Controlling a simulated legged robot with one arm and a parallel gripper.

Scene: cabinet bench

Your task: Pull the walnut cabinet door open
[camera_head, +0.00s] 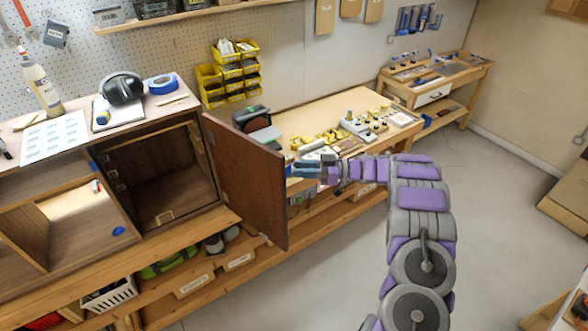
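The walnut cabinet (150,130) stands on the wooden bench at the left. Its reddish-brown walnut door (243,180) is swung open on its right side and sticks out toward the front, so the dark empty compartment (158,175) shows. My gripper (298,169) is just right of the door's outer edge, with its fingers pointing left at the door. I cannot tell whether it touches the door or how far its fingers are apart. The door's handle is not visible; the door's far face is hidden.
Ear muffs (121,88), blue tape (161,84) and a bottle (41,89) sit on top of the cabinet. The grey floor (500,220) at the right is clear.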

